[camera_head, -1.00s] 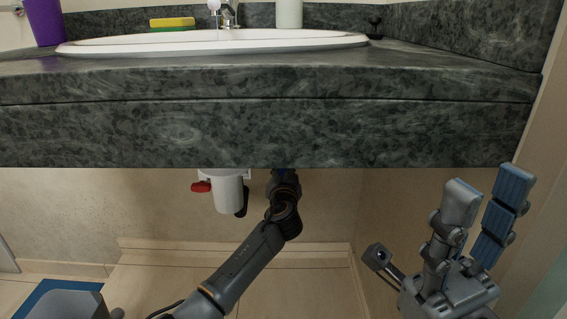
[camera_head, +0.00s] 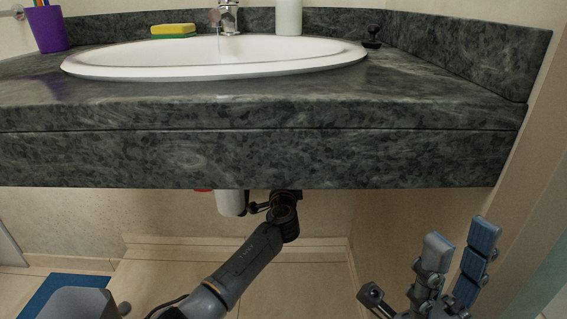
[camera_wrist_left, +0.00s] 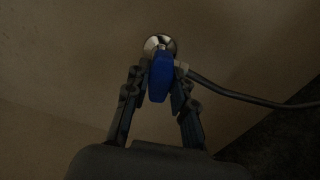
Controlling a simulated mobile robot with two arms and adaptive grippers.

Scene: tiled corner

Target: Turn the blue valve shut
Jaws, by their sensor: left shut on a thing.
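In the left wrist view the blue valve (camera_wrist_left: 161,78) sits on a round metal fitting at the wall. My left gripper (camera_wrist_left: 160,88) has its fingers on both sides of the valve handle and is shut on it. In the head view my left arm reaches up under the counter, and its gripper and the blue valve are hidden behind the counter front. My right gripper (camera_head: 456,262) is at the lower right of the head view, its two fingers pointing up and apart, with nothing between them.
The stone counter (camera_head: 250,158) with a white sink (camera_head: 215,60) hangs over my left arm. A white drain part (camera_head: 231,202) and a red handle (camera_head: 203,190) show below its edge. A grey hose (camera_wrist_left: 235,94) runs right from the valve. A wall stands at the right.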

